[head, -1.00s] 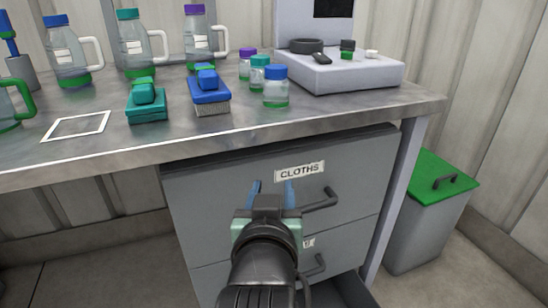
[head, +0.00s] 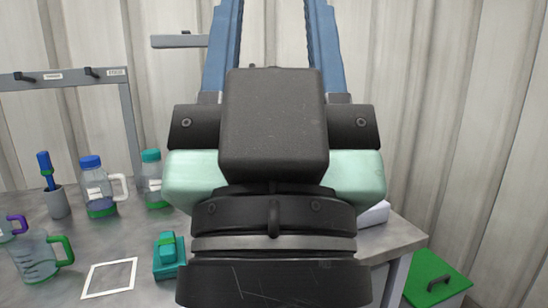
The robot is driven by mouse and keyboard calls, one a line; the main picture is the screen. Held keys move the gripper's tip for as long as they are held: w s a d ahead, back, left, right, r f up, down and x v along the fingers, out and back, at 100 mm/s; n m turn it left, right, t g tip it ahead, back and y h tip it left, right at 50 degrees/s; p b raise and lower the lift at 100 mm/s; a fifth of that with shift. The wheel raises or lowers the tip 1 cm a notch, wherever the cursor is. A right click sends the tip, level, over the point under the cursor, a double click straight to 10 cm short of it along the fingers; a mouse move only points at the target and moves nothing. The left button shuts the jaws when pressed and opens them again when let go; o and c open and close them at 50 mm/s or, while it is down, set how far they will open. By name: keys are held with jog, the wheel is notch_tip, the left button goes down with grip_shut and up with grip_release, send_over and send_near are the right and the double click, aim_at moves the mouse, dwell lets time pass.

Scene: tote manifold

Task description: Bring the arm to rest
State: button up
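My gripper (head: 272,40) is raised close to the head camera and fills the middle of the view. Its two blue fingers point up and stand well apart, with bare wall showing between them. Nothing shows between the visible parts of the fingers; their tips run out at the top edge. My wrist and gripper body hide the drawers and much of the bench's right part.
A green-lidded bin (head: 436,280) stands at the right.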

notch_tip(320, 180, up, 23)
jog(key=p, duration=2.1)
jog(key=shift+r, duration=0.2)
jog(key=shift+o, duration=0.2)
jog(key=shift+f, duration=0.15)
